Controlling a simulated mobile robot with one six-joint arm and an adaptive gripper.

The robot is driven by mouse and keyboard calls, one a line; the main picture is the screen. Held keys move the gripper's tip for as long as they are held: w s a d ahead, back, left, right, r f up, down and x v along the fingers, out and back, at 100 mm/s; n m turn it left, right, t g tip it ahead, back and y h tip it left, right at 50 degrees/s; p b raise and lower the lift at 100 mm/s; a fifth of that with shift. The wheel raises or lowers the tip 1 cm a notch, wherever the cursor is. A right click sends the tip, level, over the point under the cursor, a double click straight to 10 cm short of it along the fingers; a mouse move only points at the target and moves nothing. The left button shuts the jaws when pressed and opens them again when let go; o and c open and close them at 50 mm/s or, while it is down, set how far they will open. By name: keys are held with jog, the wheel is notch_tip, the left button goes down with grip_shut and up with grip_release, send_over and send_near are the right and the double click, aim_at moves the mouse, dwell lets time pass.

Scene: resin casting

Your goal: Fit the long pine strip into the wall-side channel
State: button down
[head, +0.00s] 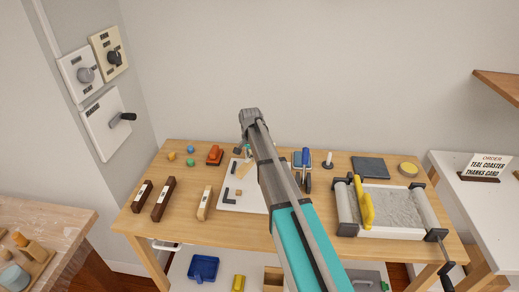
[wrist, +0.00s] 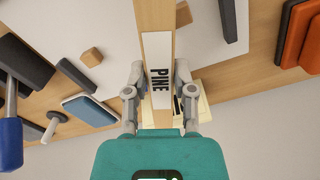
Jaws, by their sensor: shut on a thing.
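A pale wooden strip labelled PINE (wrist: 158,48) is between the two fingers of my gripper (wrist: 157,88) in the wrist view. The gripper is shut on it, and the strip runs away from the fingers to the top edge. In the head view my gripper (head: 250,116) is above the back of the bench, and my arm hides most of the strip. I cannot make out the wall-side channel; pale layered material (wrist: 201,104) shows partly behind a finger.
A shorter-looking pale labelled strip (head: 205,203) and two dark strips (head: 163,199) lie left on the bench. Right are a blue-handled tool (head: 305,158), a dark slab (head: 370,167) and a grey-filled tray (head: 392,234) with a yellow piece.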

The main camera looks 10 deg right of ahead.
jog(key=shift+d, duration=0.4)
jog(key=shift+d, duration=0.4)
jog(key=shift+r+m, duration=0.1)
jog(key=shift+m, duration=0.3)
jog(key=m, duration=0.2)
jog(key=r+m+p, duration=0.1)
jog(key=m, duration=0.3)
jog(key=shift+d+r+p, duration=0.25)
jog(key=shift+d+p, duration=0.15)
jog(key=m, duration=0.2)
jog(key=r+m, duration=0.1)
jog(key=m, duration=0.1)
jog(key=m+p, duration=0.1)
jog(key=m, duration=0.1)
jog(key=shift+d+r+m, duration=0.15)
jog(key=shift+d+m, duration=0.25)
jog(key=shift+s+f+b, duration=0.1)
jog(key=shift+f+b, duration=1.9)
jog(key=shift+f, duration=0.15)
